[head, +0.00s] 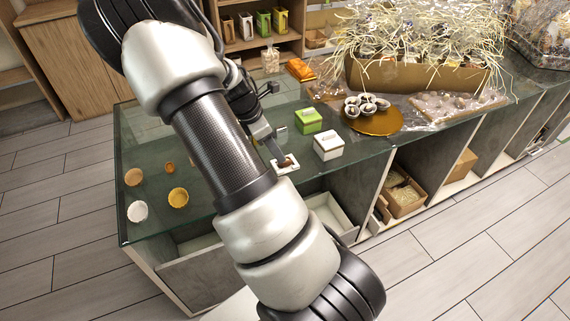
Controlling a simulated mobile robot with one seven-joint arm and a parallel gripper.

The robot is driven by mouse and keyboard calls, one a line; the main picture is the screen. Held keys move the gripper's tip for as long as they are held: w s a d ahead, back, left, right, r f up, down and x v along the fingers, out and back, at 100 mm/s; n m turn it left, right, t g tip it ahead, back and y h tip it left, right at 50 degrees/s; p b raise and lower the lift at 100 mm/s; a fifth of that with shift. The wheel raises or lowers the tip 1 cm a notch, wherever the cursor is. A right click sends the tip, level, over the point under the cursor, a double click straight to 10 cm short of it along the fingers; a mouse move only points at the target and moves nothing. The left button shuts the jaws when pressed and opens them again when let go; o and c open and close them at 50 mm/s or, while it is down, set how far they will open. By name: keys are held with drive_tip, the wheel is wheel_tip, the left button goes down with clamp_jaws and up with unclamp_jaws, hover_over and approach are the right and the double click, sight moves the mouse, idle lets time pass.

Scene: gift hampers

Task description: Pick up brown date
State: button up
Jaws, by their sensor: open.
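A small brown date (291,162) appears to lie in a small white square dish (285,167) near the front edge of the glass counter. My gripper (275,150) is just above and behind the dish, pointing down at it. It is open. One finger shows close to the date, and I cannot tell whether it touches it. My arm hides part of the gripper and the counter to its left.
A white box (328,146) and a green box (308,121) stand right of the dish. A gold plate (375,122) with several dark round items is farther right. Paper cups (178,198) lie left on the counter (220,255). A straw-filled hamper (420,76) stands at the back right.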

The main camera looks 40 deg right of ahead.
drive_tip(key=x, duration=0.5)
drive_tip(key=shift+s+d+f+b, duration=0.1)
drive_tip(key=shift+s+f+b, duration=0.05)
drive_tip(key=shift+s+b, duration=0.15)
drive_tip(key=c, duration=1)
drive_tip(key=shift+o, duration=0.6)
